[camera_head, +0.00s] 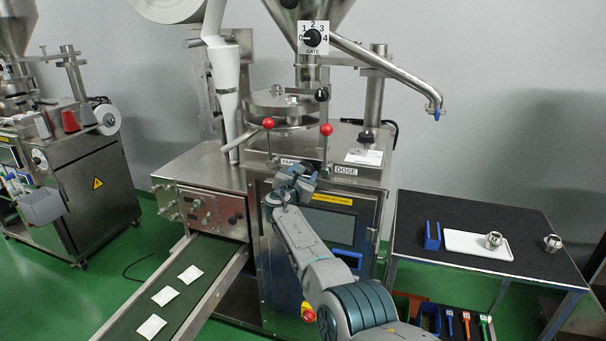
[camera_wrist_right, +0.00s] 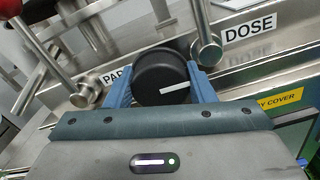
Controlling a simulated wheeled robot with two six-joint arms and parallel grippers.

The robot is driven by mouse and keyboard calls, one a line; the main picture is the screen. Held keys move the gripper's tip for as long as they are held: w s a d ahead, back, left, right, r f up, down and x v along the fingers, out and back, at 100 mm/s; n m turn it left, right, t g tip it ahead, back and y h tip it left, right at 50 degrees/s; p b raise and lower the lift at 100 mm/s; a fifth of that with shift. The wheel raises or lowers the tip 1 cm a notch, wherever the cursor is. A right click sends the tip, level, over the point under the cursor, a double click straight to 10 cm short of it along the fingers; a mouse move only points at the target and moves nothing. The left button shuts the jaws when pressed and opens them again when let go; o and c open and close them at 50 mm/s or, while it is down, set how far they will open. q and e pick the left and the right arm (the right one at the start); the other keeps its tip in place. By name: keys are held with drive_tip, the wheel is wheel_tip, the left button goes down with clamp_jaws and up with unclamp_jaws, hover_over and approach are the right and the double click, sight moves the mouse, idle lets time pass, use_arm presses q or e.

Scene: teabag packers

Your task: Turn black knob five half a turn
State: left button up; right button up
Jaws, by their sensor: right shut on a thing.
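A round black knob (camera_wrist_right: 160,72) with a white pointer line shows in the right wrist view, between the signs that begin "PA" and read "DOSE". The pointer line lies nearly level, tilted slightly up to the right. My right gripper (camera_head: 298,172) is at the front of the steel packing machine (camera_head: 210,171) in the head view. Its blue fingers are shut on the knob, one on each side. In the head view the gripper hides this knob. I can read no number on it. My left gripper is not in view.
Two levers with red balls (camera_head: 326,129) rise close to my gripper. A separate black dial (camera_head: 312,37) marked GATE sits higher up. A conveyor (camera_head: 203,302) with teabags runs out at left. A dark table (camera_head: 420,222) with a white tray (camera_head: 462,250) stands at right.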

drive_tip(key=shift+m, duration=2.3)
drive_tip(key=shift+r, duration=0.1)
drive_tip(key=o, duration=1)
drive_tip(key=shift+f, duration=0.25)
